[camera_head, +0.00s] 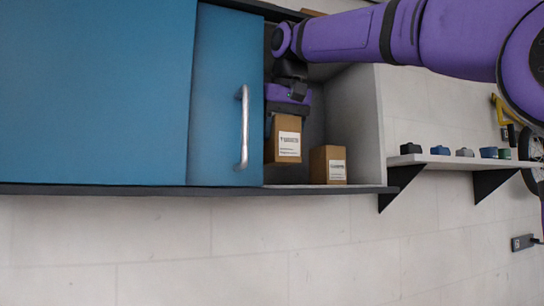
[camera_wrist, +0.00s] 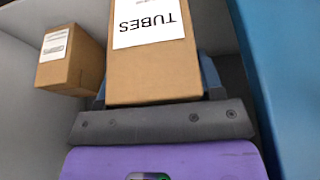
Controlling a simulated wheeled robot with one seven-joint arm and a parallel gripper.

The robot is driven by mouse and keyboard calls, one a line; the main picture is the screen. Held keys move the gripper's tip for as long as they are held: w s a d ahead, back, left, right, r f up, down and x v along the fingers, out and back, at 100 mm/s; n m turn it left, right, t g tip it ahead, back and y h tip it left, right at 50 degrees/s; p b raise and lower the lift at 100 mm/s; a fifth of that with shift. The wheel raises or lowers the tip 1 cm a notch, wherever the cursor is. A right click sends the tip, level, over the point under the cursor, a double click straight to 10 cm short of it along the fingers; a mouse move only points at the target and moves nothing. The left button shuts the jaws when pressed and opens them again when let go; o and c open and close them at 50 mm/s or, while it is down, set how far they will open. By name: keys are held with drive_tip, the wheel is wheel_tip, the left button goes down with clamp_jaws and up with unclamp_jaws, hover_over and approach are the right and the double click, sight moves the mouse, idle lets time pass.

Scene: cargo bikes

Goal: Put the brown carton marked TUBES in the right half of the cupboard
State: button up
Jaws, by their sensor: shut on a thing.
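The brown carton marked TUBES (camera_wrist: 152,66) is in my gripper, its white label readable in the wrist view. In the head view the held carton (camera_head: 284,152) is inside the open right half of the cupboard (camera_head: 366,125), just right of the blue door edge. My gripper (camera_head: 286,112) is shut on it from above and behind. The carton's lower edge looks slightly above the cupboard floor; the wrist view does not show its underside.
A second brown carton (camera_head: 328,165) stands on the cupboard floor to the right; it also shows in the wrist view (camera_wrist: 72,60). The blue sliding door (camera_head: 222,100) with a metal handle (camera_head: 243,128) covers the left. A wall shelf (camera_head: 450,162) with small items is farther right.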

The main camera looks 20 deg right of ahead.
sight(299, 119)
drive_tip(key=shift+w+f, duration=0.65)
drive_tip(key=shift+w, duration=0.35)
drive_tip(key=shift+w+f, duration=0.7)
drive_tip(key=shift+w, duration=0.3)
drive_tip(key=shift+w+f, duration=0.65)
drive_tip(key=shift+w, duration=0.35)
drive_tip(key=o, duration=0.8)
drive_tip(key=shift+f, duration=0.15)
drive_tip(key=shift+c, duration=0.2)
drive_tip(key=shift+s+r, duration=0.15)
drive_tip(key=shift+r, duration=0.45)
drive_tip(key=v, duration=0.4)
drive_tip(key=shift+s+r, duration=0.1)
drive_tip(key=s, duration=1.2)
